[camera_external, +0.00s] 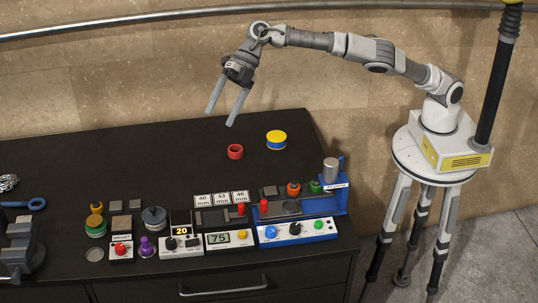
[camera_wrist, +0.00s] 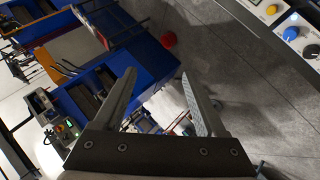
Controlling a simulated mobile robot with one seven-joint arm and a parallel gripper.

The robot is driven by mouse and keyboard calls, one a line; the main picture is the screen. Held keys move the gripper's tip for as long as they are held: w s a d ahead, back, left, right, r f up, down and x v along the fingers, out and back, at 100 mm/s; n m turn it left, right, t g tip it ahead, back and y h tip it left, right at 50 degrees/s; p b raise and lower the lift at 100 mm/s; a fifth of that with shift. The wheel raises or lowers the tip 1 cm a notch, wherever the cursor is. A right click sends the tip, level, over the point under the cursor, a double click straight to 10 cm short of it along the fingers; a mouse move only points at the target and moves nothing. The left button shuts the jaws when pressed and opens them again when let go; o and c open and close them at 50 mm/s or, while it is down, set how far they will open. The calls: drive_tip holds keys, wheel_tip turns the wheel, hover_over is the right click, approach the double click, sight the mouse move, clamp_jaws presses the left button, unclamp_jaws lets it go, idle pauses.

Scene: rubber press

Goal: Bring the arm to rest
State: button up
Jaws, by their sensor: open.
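My gripper (camera_external: 219,119) is raised above the back of the black table (camera_external: 100,165) in the external view. Its two long grey fingers are spread apart and point downward, with nothing between them. The fingers also show in the wrist view (camera_wrist: 160,90), apart and empty. My arm reaches left from its white base on a tripod stand at the right. The gripper is clear of the table and touches nothing.
A blue press unit (camera_external: 297,231), a display reading 75 (camera_external: 218,239) and several small parts crowd the front. The back left is clear.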

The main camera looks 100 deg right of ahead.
drive_tip(key=d+r+m+t, duration=0.3)
drive_tip(key=d+r+t, duration=0.2)
drive_tip(key=d+r, duration=0.4)
drive_tip(key=d+r+m+t, duration=0.4)
drive_tip(key=d+r, duration=0.3)
drive_tip(key=r, duration=0.4)
drive_tip(key=s+d+r+m+t+h+b, duration=0.1)
drive_tip(key=s+d+r+m+h, duration=0.1)
drive_tip(key=s+d+m+h, duration=0.5)
drive_tip(key=s+d+r+m+t+h, duration=0.2)
drive_tip(key=s+d+m, duration=0.25)
drive_tip(key=d, duration=0.45)
drive_tip(key=s+f+m+g+h+b, duration=0.15)
drive_tip(key=s+f+m+g, duration=0.35)
drive_tip(key=s+f, duration=0.65)
drive_tip(key=s+a+f+g+y, duration=0.1)
drive_tip(key=s+a+f, duration=0.3)
drive_tip(key=s, duration=0.5)
drive_tip(key=s+a+f+n+g+y, duration=0.1)
drive_tip(key=s+a+f+g, duration=0.3)
drive_tip(key=s+f, duration=0.5)
drive_tip(key=s+a+f+g+y, duration=0.1)
drive_tip(key=s+a+f+g, duration=0.2)
drive_tip(key=s, duration=0.8)
wheel_tip(320, 180, down, 4)
drive_tip(key=shift+a+f, duration=0.2)
drive_tip(key=shift+a, duration=0.8)
drive_tip(key=shift+s+n, duration=0.1)
drive_tip(key=shift+n, duration=0.15)
